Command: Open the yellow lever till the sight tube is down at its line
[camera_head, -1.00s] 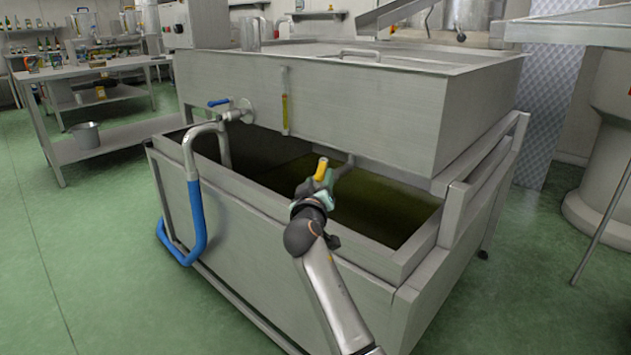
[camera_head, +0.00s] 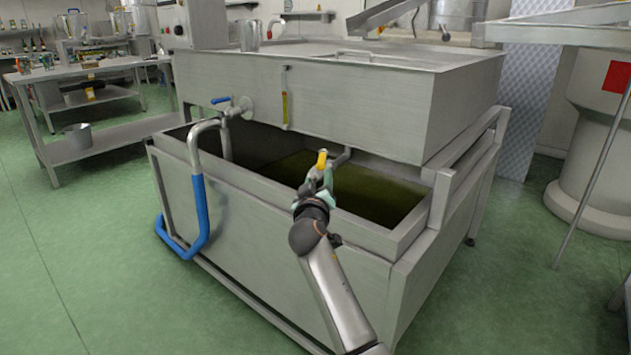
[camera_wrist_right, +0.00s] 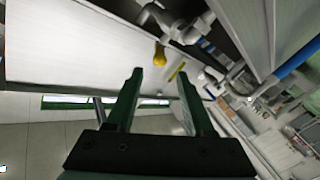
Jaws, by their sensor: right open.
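The yellow lever (camera_head: 321,158) sits on a valve pipe under the upper steel tank; it also shows in the right wrist view (camera_wrist_right: 160,57), just beyond and between my fingertips. My right gripper (camera_head: 318,178) is open, its fingers apart and empty, close below the lever in the head view; the right wrist view shows both fingers (camera_wrist_right: 160,72). Whether a finger touches the lever I cannot tell. The sight tube (camera_head: 285,100) stands upright on the tank's front, with yellow-green liquid in it; its line is too small to make out. My left gripper is out of view.
The upper tank (camera_head: 370,105) overhangs an open lower basin (camera_head: 270,207) with dark green liquid. A blue-handled valve (camera_head: 222,100) and a pipe with a blue hose (camera_head: 201,215) stand at the left. Green floor (camera_head: 80,250) is free at the left.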

